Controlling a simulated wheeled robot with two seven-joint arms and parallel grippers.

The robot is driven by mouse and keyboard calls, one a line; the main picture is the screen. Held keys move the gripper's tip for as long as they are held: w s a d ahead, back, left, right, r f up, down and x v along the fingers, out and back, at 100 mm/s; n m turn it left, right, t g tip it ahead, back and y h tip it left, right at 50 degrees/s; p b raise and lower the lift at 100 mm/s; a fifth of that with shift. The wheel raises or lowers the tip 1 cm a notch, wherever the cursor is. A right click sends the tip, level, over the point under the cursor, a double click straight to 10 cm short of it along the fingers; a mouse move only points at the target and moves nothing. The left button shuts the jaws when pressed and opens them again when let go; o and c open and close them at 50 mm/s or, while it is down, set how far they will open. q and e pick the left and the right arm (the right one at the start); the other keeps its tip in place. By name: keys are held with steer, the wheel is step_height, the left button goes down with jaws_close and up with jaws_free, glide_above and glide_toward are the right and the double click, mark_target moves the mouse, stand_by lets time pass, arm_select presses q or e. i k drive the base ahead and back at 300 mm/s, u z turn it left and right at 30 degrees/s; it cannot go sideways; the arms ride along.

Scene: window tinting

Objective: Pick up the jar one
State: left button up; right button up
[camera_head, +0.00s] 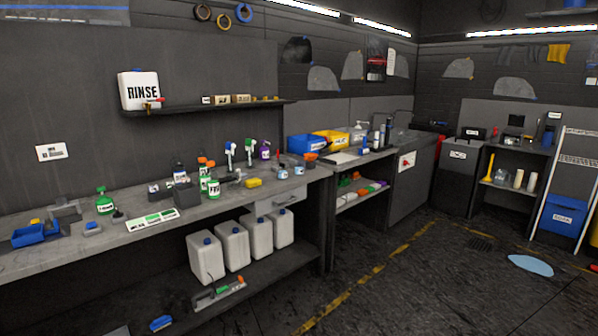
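Several small jar-like containers stand at the right end of the long grey workbench (120,240). One pale jar with a blue lid (282,173) is near the bench's front edge. A similar pale jar (298,171) stands just right of it. A darker jar with an orange top (311,161) stands further right. Their labels are too small to read, so I cannot tell which one is jar one. Neither of my grippers is in view.
Spray bottles (209,186), a yellow sponge (253,183) and a green-and-white card (152,220) share the bench. White jugs (206,258) stand on the lower shelf. A wall shelf (205,107) hangs above. The floor (430,285) at right is mostly clear.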

mark_target(282, 169)
steer(key=k, duration=0.65)
steer(key=z, duration=0.65)
steer(key=i, duration=1.8)
steer(key=z, duration=0.55)
steer(key=i, duration=3.9)
steer(key=u, duration=1.4)
steer(key=i, duration=0.95)
steer(key=u, duration=1.1)
